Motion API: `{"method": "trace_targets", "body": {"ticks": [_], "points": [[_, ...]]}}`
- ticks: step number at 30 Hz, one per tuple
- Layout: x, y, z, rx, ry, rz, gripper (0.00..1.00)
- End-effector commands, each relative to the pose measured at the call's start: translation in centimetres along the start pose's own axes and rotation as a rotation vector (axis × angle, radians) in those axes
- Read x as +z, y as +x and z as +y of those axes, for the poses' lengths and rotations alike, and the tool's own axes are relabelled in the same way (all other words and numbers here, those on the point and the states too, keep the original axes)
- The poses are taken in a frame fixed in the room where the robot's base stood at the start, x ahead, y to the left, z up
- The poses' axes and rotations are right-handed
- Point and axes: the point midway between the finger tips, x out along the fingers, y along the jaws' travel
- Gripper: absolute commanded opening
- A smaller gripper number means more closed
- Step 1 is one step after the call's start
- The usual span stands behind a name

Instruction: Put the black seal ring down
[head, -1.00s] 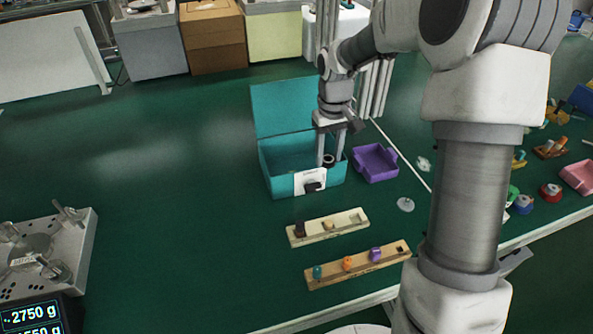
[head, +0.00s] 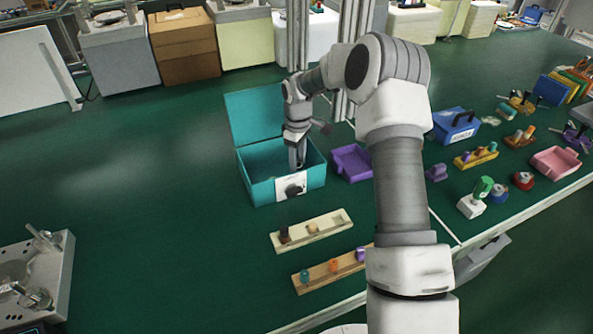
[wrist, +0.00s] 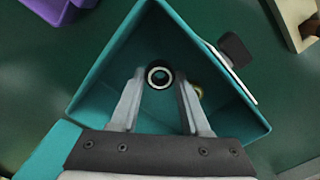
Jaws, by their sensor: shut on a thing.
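The black seal ring (wrist: 158,75) is between the two fingertips of my gripper (wrist: 158,78) in the wrist view, and the fingers are shut on it. My gripper also shows in the head view (head: 297,164), pointing down into the open teal box (head: 261,192). The fingertips are inside the box's walls in the picture. The ring itself is hidden in the head view. I cannot tell whether the ring touches the box floor. A small brass-coloured thing (wrist: 198,91) lies in the box beside the right finger.
The box's raised lid (head: 260,116) stands at its back. A purple tray (head: 350,163) sits close to its right. A cream block (head: 330,224) and a wooden block (head: 318,278) with pegs lie in front.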

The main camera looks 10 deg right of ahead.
Motion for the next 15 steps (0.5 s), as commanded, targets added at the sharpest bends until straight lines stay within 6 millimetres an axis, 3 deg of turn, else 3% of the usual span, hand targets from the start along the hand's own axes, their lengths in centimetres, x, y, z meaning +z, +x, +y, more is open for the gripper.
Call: {"method": "trace_targets", "body": {"ticks": [7, 15], "points": [[0.0, 3.3, 0.0, -0.001, 0.001, 0.0, 0.0], [0.0, 3.4, 0.0, 0.0, 0.001, 0.0, 0.0]]}}
